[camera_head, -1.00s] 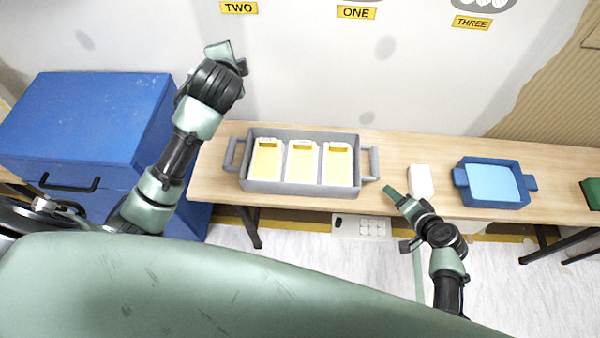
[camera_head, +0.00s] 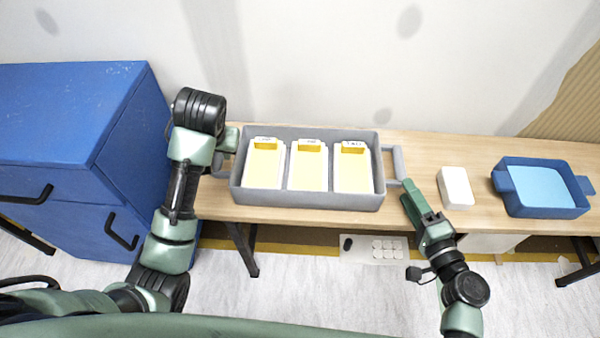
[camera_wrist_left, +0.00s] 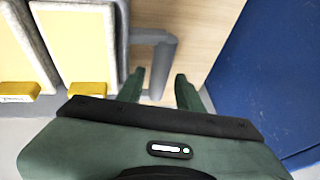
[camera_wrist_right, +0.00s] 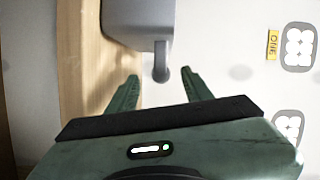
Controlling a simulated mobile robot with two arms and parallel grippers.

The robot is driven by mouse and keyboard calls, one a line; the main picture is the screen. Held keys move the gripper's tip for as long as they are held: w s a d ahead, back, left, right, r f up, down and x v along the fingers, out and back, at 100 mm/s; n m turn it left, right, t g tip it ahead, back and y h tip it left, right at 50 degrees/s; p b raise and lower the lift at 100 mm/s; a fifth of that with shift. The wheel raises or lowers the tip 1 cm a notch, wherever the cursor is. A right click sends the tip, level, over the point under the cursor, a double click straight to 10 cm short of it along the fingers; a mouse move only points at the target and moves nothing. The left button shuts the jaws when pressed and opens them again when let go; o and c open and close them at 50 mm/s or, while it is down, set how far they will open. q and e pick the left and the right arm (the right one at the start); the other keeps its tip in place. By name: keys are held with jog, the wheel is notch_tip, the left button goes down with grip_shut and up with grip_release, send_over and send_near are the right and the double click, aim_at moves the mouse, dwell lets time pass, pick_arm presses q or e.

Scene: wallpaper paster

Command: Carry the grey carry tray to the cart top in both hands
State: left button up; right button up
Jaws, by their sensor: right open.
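The grey carry tray (camera_head: 308,200) stands on the wooden table and holds three white boxes with yellow insides. It has a bar handle at each end. My left gripper (camera_head: 226,145) is at the tray's left handle. In the left wrist view its fingers (camera_wrist_left: 159,92) are apart, with the handle (camera_wrist_left: 164,65) between or just beyond their tips. My right gripper (camera_head: 412,200) is beside the right handle (camera_head: 398,163). In the right wrist view its fingers (camera_wrist_right: 160,88) are open and empty, with the handle end (camera_wrist_right: 161,72) just ahead between them. I cannot make out a cart.
A blue cabinet (camera_head: 75,115) stands left of the table, close to my left arm. A white block (camera_head: 456,187) and a blue tray (camera_head: 545,205) with a light blue inside sit on the table (camera_head: 470,215) to the right. A wall is behind.

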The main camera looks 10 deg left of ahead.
jog(key=shift+r, duration=0.1)
pick_arm(q)
jog(key=shift+w+f, duration=0.15)
jog(key=shift+f, duration=0.25)
pick_arm(e)
jog(key=shift+w+a, duration=0.15)
jog(key=shift+w, duration=0.3)
pick_arm(q)
jog(key=x, duration=0.7)
jog(key=shift+a, duration=0.1)
pick_arm(e)
jog(key=x, duration=0.6)
jog(key=shift+w+a, duration=0.2)
jog(key=shift+w, duration=0.15)
pick_arm(q)
grip_shut()
pick_arm(e)
jog(key=c, duration=0.8)
grip_shut()
pick_arm(q)
jog(key=shift+r, duration=0.1)
